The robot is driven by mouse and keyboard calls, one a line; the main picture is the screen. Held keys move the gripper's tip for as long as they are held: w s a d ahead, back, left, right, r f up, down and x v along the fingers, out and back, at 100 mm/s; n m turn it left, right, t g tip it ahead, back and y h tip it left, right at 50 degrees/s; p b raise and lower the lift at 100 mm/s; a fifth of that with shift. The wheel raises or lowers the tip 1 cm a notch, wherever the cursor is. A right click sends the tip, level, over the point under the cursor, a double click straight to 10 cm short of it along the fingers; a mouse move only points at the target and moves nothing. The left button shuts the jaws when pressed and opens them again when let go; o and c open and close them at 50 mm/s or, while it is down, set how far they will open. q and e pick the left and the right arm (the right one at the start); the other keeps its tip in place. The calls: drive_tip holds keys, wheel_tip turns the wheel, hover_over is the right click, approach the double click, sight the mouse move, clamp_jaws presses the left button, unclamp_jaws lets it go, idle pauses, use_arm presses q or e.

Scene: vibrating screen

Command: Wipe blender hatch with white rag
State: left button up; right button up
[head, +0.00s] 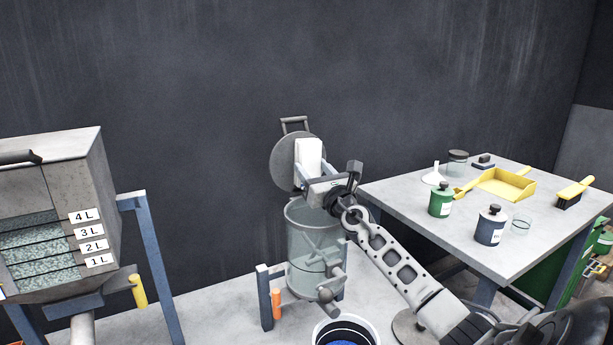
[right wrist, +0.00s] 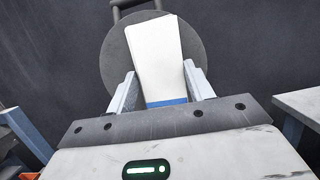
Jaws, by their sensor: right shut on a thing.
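The white rag (head: 309,154) is held upright in my right gripper (head: 312,177). In the right wrist view the rag (right wrist: 156,55) stands between the two fingers of the right gripper (right wrist: 158,95), with a blue strip at its base. The blender hatch (head: 283,162) is a round grey disc, raised open, with a handle on top. In the right wrist view the hatch (right wrist: 113,50) is directly behind the rag and partly hidden by it. I cannot tell whether the rag touches it. The clear blender drum (head: 308,262) is below. My left gripper is not in view.
A grey table (head: 404,196) at right holds a green bottle (head: 440,200), a dark blue bottle (head: 490,225), a yellow dustpan (head: 503,185) and a brush (head: 574,193). A screen machine (head: 103,160) with litre labels stands at left. A bucket (head: 373,325) is on the floor.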

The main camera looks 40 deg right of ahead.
drive_tip(key=shift+w+a+p, duration=0.1)
drive_tip(key=shift+a+p, duration=0.35)
drive_tip(key=shift+p, duration=0.15)
drive_tip(key=shift+w+a+p, duration=0.2)
drive_tip(key=shift+a+p, duration=0.4)
drive_tip(key=shift+a, duration=0.4)
drive_tip(key=shift+s+d+f+b, duration=0.15)
drive_tip(key=shift+d+f+b, duration=0.05)
drive_tip(key=shift+d+b, duration=0.85)
drive_tip(key=shift+d, duration=0.05)
drive_tip(key=shift+s+d+r, duration=0.1)
drive_tip(key=shift+s+d, duration=0.1)
drive_tip(key=shift+d, duration=0.25)
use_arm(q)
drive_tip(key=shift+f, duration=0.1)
use_arm(e)
drive_tip(key=shift+r, duration=0.1)
drive_tip(key=shift+s, duration=0.1)
